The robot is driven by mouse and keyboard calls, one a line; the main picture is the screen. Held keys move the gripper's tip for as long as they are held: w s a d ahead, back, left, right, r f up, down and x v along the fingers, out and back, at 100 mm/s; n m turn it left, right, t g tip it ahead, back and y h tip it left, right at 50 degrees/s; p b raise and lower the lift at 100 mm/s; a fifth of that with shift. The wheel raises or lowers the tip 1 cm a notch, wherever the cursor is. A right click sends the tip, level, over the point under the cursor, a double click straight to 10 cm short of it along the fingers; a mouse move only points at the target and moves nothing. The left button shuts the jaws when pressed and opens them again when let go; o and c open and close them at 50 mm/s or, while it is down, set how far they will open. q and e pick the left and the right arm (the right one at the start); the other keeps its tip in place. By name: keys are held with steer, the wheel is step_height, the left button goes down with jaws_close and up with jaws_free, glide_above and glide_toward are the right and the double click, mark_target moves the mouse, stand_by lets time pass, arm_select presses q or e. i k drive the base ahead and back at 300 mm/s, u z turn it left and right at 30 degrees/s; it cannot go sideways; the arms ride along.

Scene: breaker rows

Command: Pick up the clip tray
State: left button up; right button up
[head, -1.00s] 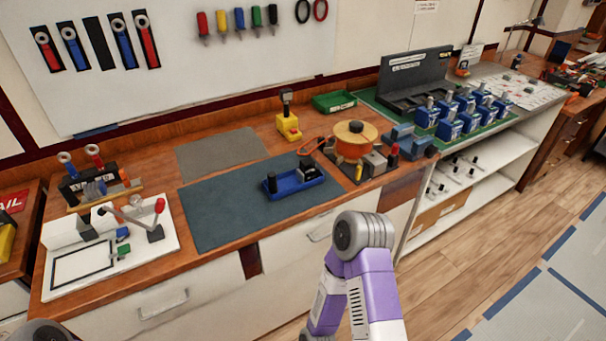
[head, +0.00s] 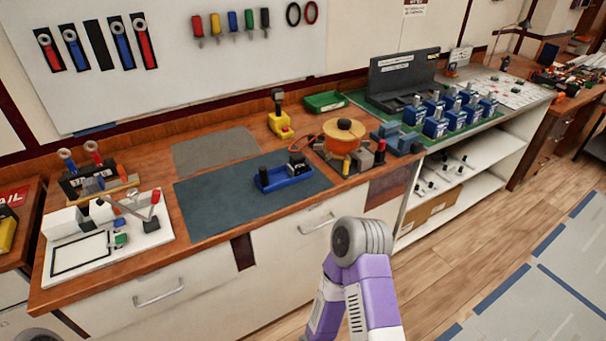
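Two trays stand on the wooden bench, and I cannot tell for sure which is the clip tray. A shallow blue tray (head: 268,183) lies on the dark blue-grey mat (head: 215,209), with a black item in it. A small green tray (head: 326,103) with a white label on its front stands farther back, near the wall. Neither gripper is in view. A purple and grey part of my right arm (head: 366,285) shows at the bottom middle, in front of the bench and well short of both trays.
An orange round pot-like thing (head: 343,131) stands right of the blue tray. A yellow tool with a black top (head: 281,122) stands behind it. Several blue breakers (head: 435,127) stand at right. A white board with a lever fixture (head: 80,262) is at left. The mat's left part is clear.

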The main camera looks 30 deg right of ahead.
mark_target(274, 179)
steer(key=k, duration=1.05)
steer(key=z, duration=0.95)
steer(key=i, duration=0.75)
steer(key=z, duration=0.6)
steer(key=i, duration=0.95)
steer(key=u, duration=1.1)
steer(key=i, duration=0.5)
steer(key=u, duration=0.6)
